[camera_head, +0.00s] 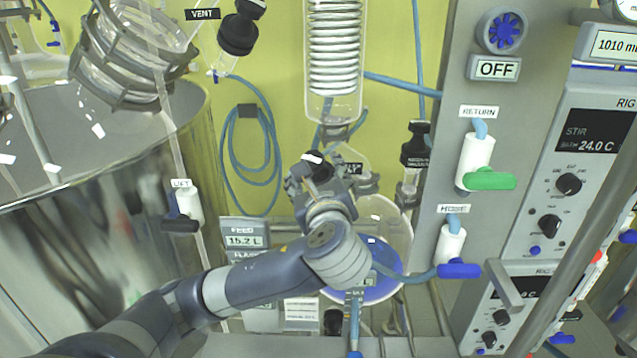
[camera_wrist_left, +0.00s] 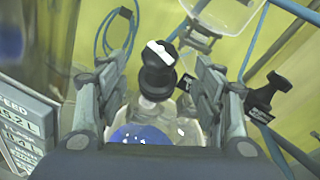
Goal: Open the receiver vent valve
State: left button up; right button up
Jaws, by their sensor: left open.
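My left gripper (camera_head: 318,182) is open, in front of the glass receiver (camera_head: 398,222), which holds blue liquid. A black valve knob with a white stripe (camera_head: 312,157) shows at its fingertips. In the left wrist view the same knob (camera_wrist_left: 158,70) lies between and beyond the two spread fingers (camera_wrist_left: 160,82), with no clear contact. The label beside it is partly hidden by my gripper. The receiver with its blue liquid (camera_wrist_left: 140,134) shows below the knob. My right gripper is not in view.
Another black valve (camera_head: 415,148) stands to the right; it also shows in the left wrist view (camera_wrist_left: 268,96). A coiled glass condenser (camera_head: 335,50) hangs above. Blue hoses (camera_head: 405,86) cross nearby. The grey panel (camera_head: 500,190) with green and blue handles is at the right, a steel vessel (camera_head: 90,220) at the left.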

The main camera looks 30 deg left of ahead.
pick_arm(q)
jog(key=shift+v, duration=1.9)
